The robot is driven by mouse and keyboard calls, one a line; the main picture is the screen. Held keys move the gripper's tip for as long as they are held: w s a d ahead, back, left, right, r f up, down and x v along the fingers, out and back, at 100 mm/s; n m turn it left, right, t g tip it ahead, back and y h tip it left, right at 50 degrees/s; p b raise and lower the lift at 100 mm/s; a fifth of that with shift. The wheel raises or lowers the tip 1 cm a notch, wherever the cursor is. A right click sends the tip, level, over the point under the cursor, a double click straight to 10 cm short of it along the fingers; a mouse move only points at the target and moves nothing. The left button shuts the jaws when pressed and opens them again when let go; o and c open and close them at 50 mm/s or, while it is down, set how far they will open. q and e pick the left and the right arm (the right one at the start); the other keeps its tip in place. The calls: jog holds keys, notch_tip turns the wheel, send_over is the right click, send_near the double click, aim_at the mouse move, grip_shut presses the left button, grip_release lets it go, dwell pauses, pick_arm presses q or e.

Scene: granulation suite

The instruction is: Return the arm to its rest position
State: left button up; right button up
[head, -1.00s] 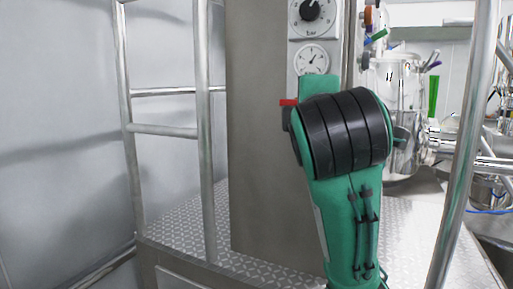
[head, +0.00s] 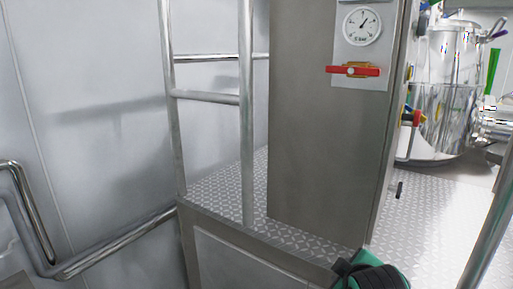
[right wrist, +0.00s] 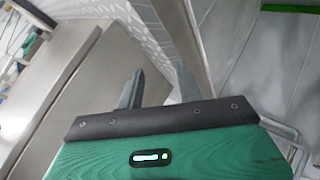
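My right gripper (right wrist: 160,70) shows in the right wrist view with its two grey fingers apart and nothing between them. Its green and black body fills the bottom of that view. In the head view only a green and black piece of my arm (head: 372,274) shows at the bottom edge, right of centre, low in front of the platform. The gripper itself is not seen there. My left gripper is in neither view.
A steel cabinet (head: 320,130) carries a gauge (head: 362,26) and a red-handled valve (head: 352,71), its handle horizontal. It stands on a diamond-plate platform (head: 222,198) with a steel railing (head: 247,120). A polished vessel (head: 447,100) stands behind right. A bent pipe rail (head: 115,258) runs at lower left.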

jog(key=s+d+f+m+g+y, duration=0.1)
jog(key=s+d+f+m+g, duration=0.2)
jog(key=s+f, duration=1)
jog(key=s+d+f+m+g, duration=0.1)
jog(key=s+f+m+g, duration=0.35)
jog(key=s+f, duration=0.85)
notch_tip(320, 180, down, 37)
jog(key=s+b, duration=0.2)
jog(key=b, duration=0.2)
jog(key=s+d+f+g+b, duration=0.2)
jog(key=s+f+b, duration=0.1)
jog(key=s+f, duration=1.5)
notch_tip(320, 180, down, 2)
jog(key=shift+s+d+f, duration=0.2)
jog(key=shift+s+d, duration=0.15)
jog(key=shift+d, duration=0.05)
